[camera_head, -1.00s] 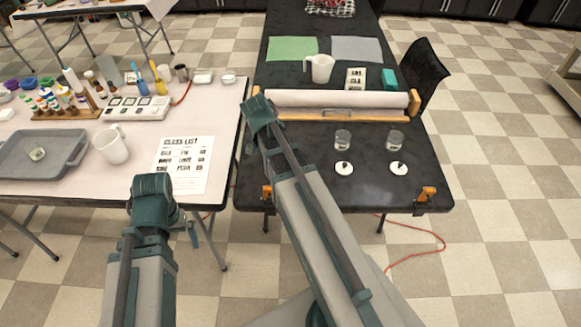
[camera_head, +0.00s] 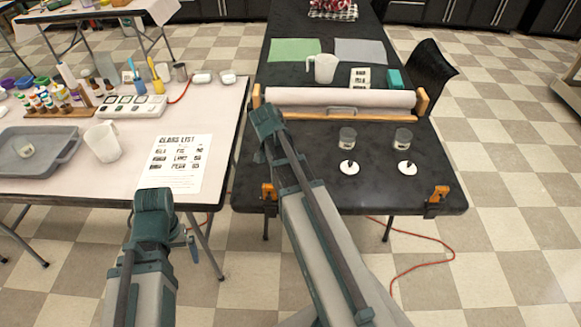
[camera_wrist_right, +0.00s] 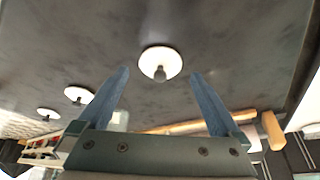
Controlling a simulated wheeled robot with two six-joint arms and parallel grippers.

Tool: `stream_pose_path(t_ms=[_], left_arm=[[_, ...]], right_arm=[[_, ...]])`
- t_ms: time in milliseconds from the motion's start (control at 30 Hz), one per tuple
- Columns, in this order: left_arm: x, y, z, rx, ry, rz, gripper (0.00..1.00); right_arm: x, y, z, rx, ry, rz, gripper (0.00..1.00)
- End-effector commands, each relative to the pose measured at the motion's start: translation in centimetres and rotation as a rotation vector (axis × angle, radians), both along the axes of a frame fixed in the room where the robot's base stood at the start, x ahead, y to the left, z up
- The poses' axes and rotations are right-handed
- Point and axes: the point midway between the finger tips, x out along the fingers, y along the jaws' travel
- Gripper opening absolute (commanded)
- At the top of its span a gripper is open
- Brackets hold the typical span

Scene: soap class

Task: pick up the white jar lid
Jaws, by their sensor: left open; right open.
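Two white jar lids with dark knobs lie on the black table in the head view, one at the left (camera_head: 349,168) and one at the right (camera_head: 405,168). The right wrist view shows three such lids: a near one (camera_wrist_right: 160,62), a second (camera_wrist_right: 78,95) and a third (camera_wrist_right: 48,114). My right gripper (camera_wrist_right: 160,77) is open and empty, and the near lid shows between and beyond its fingertips, apart from them. In the head view my right arm hides this gripper. My left gripper (camera_head: 191,245) hangs partly hidden beside its arm, low by the white table.
Two glass jars (camera_head: 347,138) (camera_head: 402,138) stand behind the lids. A paper roll on a wooden holder (camera_head: 340,98) lies across the black table (camera_head: 330,200). Orange clamps (camera_head: 437,196) (camera_head: 269,192) grip its front edge. The white table (camera_head: 118,185) holds a jug and a tray.

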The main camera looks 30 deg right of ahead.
Motion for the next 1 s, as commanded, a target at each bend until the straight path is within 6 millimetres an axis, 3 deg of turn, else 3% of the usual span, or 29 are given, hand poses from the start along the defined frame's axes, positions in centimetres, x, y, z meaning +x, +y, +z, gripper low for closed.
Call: stream_pose_path(t_ms=[33, 133, 433, 867, 1000], left_arm=[[0.0, 0.0, -1.4, 0.0, 0.0, 0.0, 1.0], [0.0, 0.0, -2.3, 0.0, 0.0, 0.0, 1.0], [0.0, 0.0, -2.3, 0.0, 0.0, 0.0, 1.0], [0.0, 0.0, -2.3, 0.0, 0.0, 0.0, 1.0], [0.0, 0.0, -2.3, 0.0, 0.0, 0.0, 1.0]], right_arm=[[0.2, -0.2, -1.4, 0.0, 0.0, -0.001, 1.0], [0.3, -0.6, -2.3, 0.0, 0.0, -0.001, 1.0], [0.3, -0.8, -2.3, 0.0, 0.0, -0.001, 1.0], [0.3, -0.8, -2.3, 0.0, 0.0, 0.0, 0.23], [0.3, -0.8, -2.3, 0.0, 0.0, 0.0, 0.22]])
